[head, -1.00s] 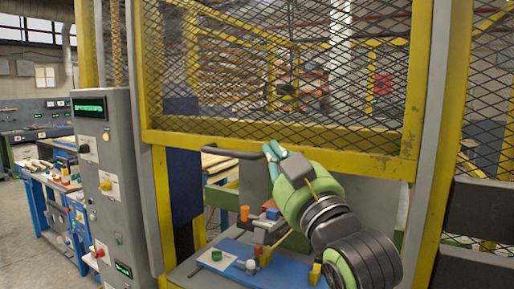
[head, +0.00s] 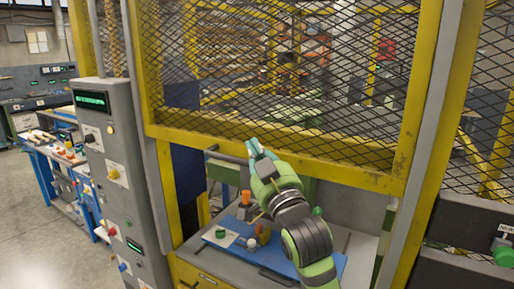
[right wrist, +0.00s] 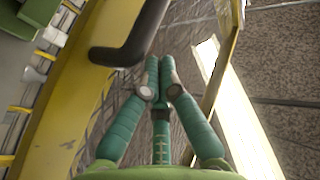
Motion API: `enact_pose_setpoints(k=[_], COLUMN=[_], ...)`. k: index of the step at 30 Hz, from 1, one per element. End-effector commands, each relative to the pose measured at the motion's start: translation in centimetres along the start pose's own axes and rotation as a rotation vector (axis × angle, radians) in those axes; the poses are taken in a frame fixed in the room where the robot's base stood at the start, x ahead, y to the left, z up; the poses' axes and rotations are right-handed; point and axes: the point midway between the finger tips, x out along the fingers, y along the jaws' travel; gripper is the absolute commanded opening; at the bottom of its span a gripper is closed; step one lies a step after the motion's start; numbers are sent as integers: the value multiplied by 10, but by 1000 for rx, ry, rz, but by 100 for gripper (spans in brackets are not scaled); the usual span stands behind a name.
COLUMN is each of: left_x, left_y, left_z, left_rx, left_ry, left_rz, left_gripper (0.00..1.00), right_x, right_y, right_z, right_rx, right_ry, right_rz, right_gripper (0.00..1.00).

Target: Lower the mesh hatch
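The mesh hatch is a black wire mesh in a yellow frame (head: 290,143). It hangs above the work table, with an open gap beneath its lower bar. A dark bar handle (head: 226,157) juts out from that lower bar. My right gripper (head: 254,146) is at the handle's right end. In the right wrist view the teal fingertips (right wrist: 160,62) are drawn together with nothing seen between them. The dark handle (right wrist: 138,35) bends just beside and beyond them; whether they touch it I cannot tell. My left gripper is not in view.
Below the hatch, a blue mat (head: 272,256) on the table bears small orange and green parts. A grey control cabinet (head: 115,170) with switches stands left of the opening. A fixed mesh panel (head: 482,130) is at the right. Free floor (head: 50,230) lies at the left.

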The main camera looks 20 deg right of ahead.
Motion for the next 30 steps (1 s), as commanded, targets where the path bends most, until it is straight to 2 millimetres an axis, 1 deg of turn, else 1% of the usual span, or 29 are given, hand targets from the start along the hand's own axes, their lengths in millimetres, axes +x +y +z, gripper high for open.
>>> enact_pose_setpoints(k=[1, 7, 19, 22, 26, 29, 30], left_x=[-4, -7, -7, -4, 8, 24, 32], left_y=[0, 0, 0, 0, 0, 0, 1], left_z=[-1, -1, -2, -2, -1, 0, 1], left_rx=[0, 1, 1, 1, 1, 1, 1], left_ry=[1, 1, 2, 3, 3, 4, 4], left_rz=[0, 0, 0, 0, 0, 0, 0], left_gripper=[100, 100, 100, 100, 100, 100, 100], right_x=[-3, -11, -13, -14, -20, -27, -31], right_y=[0, 0, 0, 0, 0, 0, 0], right_z=[3, 12, 14, 18, 34, 57, 68], right_rx=[0, 0, 0, 0, 0, 1, 1], right_ry=[-1, 3, 4, 3, 1, -5, -6], right_rz=[1, 0, 0, 0, 0, 1, 1], right_gripper=[0, 0, 0, 0, 0, 0, 0])
